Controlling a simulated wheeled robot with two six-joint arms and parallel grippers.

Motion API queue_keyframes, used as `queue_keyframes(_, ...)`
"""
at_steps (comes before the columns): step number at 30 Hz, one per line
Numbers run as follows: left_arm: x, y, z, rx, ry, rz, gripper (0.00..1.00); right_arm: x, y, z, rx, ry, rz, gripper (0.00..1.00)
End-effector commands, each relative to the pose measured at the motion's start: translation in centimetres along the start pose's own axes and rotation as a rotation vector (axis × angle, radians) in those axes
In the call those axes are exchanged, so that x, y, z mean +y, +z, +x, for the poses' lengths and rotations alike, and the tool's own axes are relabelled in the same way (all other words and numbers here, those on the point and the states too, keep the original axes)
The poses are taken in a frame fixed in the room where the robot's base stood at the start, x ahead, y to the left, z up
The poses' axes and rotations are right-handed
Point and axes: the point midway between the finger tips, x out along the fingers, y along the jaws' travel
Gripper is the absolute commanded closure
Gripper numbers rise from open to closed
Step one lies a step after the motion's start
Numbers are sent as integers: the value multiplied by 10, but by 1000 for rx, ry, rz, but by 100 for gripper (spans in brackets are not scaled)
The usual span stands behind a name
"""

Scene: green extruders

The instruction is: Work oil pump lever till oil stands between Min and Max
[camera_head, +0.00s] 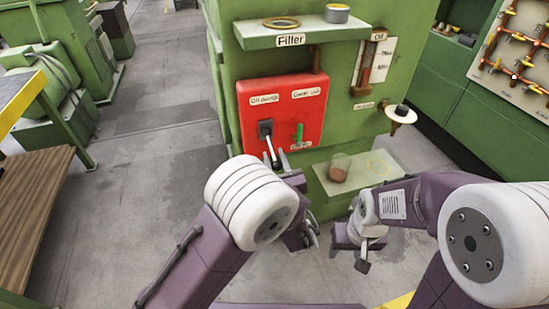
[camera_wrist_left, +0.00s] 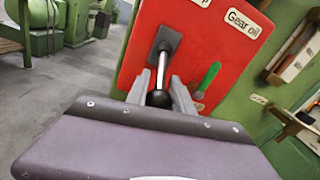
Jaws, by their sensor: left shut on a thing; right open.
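The pump lever (camera_head: 270,147) is a silver rod in a black mount on the red panel (camera_head: 300,92). It slants downward and also shows in the left wrist view (camera_wrist_left: 163,70), ending in a black knob (camera_wrist_left: 159,98). My left gripper (camera_head: 277,162) is shut on the knob, a finger on each side in the left wrist view (camera_wrist_left: 159,96). The oil gauge (camera_head: 368,70), a brown-tinted tube beside a white marked plate (camera_head: 387,60), stands right of the panel. Its marks and oil level are too small to read. My right gripper (camera_head: 364,250) is open and empty, low in front of the machine.
A green handle (camera_head: 299,132) sits right of the lever. Above is a shelf labelled Filter (camera_head: 300,33); below, a ledge (camera_head: 385,168) holds a brownish cup (camera_head: 339,167). A white funnel-like part (camera_head: 401,117) juts out at right.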

Motion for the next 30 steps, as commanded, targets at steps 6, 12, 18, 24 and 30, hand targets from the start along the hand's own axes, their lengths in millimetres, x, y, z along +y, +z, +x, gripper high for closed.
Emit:
queue_keyframes(6,0,-1,0,1,0,1,100,0,0,0,0,0,0,50)
queue_keyframes(12,0,2,0,9,1,0,100,0,0,-4,0,0,0,50)
queue_keyframes(18,-3,13,-3,73,12,-5,100,0,-3,-26,0,0,0,50)
queue_keyframes(24,-6,30,-6,214,39,-18,100,-1,-7,-68,0,0,0,50)
queue_keyframes(30,-9,46,-7,388,71,-34,100,-2,-12,-112,0,0,0,50)
